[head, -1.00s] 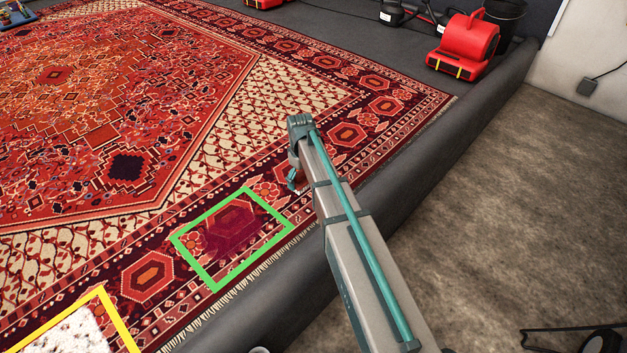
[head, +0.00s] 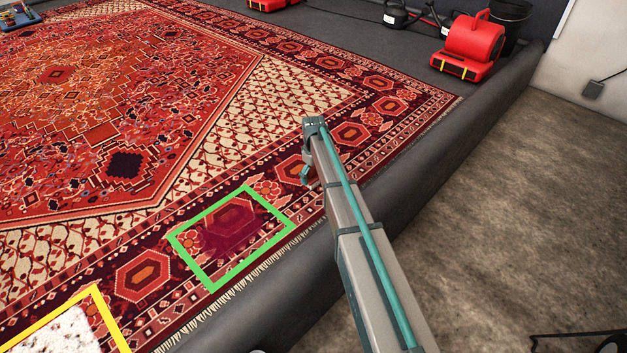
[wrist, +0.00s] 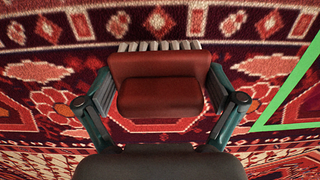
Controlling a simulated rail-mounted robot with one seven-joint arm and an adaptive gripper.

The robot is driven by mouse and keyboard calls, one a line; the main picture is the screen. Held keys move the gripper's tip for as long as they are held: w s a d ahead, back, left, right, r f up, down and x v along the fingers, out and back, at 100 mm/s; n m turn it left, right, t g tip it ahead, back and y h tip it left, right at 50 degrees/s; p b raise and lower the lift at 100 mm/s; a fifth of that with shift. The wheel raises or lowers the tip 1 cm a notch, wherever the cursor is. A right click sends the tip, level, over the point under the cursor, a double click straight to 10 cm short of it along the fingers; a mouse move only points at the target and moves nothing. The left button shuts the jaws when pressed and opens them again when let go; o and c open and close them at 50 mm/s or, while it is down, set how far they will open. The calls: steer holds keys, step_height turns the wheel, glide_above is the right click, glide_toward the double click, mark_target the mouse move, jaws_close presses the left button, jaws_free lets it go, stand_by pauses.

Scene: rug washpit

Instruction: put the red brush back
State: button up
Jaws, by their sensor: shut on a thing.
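The red brush (wrist: 160,85) is between the two fingers of my gripper (wrist: 160,98) in the wrist view. It has a red-brown block body, and a row of pale bristles shows along its far edge. My gripper is shut on it, over the patterned rug. In the head view my gripper (head: 308,177) is over the rug's border, to the upper right of a green outlined rectangle (head: 181,254). The brush is mostly hidden by my arm there. The green outline (wrist: 285,127) also shows at the right of the wrist view. I cannot tell the brush's height above the rug.
A yellow outline (head: 108,320) surrounds a white patch (head: 62,335) at the lower left. The dark padded rim (head: 460,130) runs along the rug's right side. A red blower (head: 468,48) and a black bucket (head: 510,20) stand at the back right.

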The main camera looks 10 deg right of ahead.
steer(key=shift+f, duration=0.65)
steer(key=shift+f, duration=0.15)
steer(key=o, duration=1)
step_height(320, 180, up, 12)
steer(key=p, duration=0.3)
steer(key=shift+p, duration=0.4)
